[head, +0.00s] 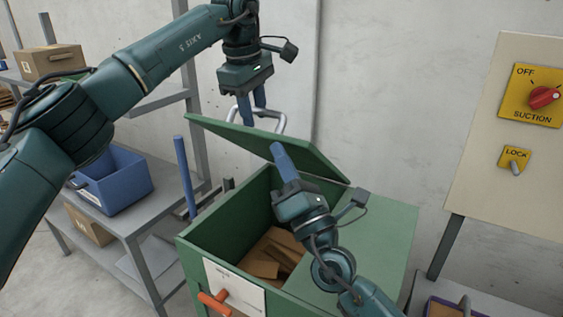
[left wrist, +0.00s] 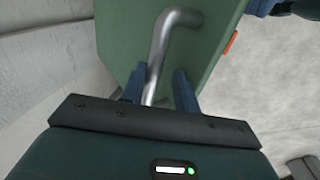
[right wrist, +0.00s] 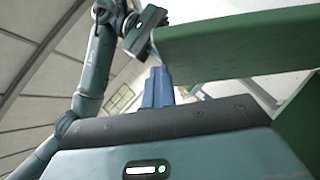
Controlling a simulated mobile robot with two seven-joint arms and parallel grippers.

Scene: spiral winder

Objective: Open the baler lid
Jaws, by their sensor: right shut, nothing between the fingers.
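The green baler lid (head: 265,140) stands partly raised and tilted over the green baler box (head: 205,240), its underside showing. A silver bar handle (head: 281,124) is on the lid's far side. My left gripper (head: 252,112) is at this handle. In the left wrist view its blue fingers (left wrist: 160,80) are apart, one on each side of the handle bar (left wrist: 157,60), with a gap at the right finger. My right gripper (head: 278,150) is shut and empty, fingers pointing up in front of the lid's underside. Whether it touches the lid is unclear. The right wrist view shows its fingers together (right wrist: 158,75).
Brown cardboard (head: 270,255) lies inside the box. An orange handle (head: 214,303) sticks out at its front. A shelf with a blue bin (head: 112,180) stands at left. A panel with a red suction switch (head: 543,97) and a lock switch (head: 515,160) is at right.

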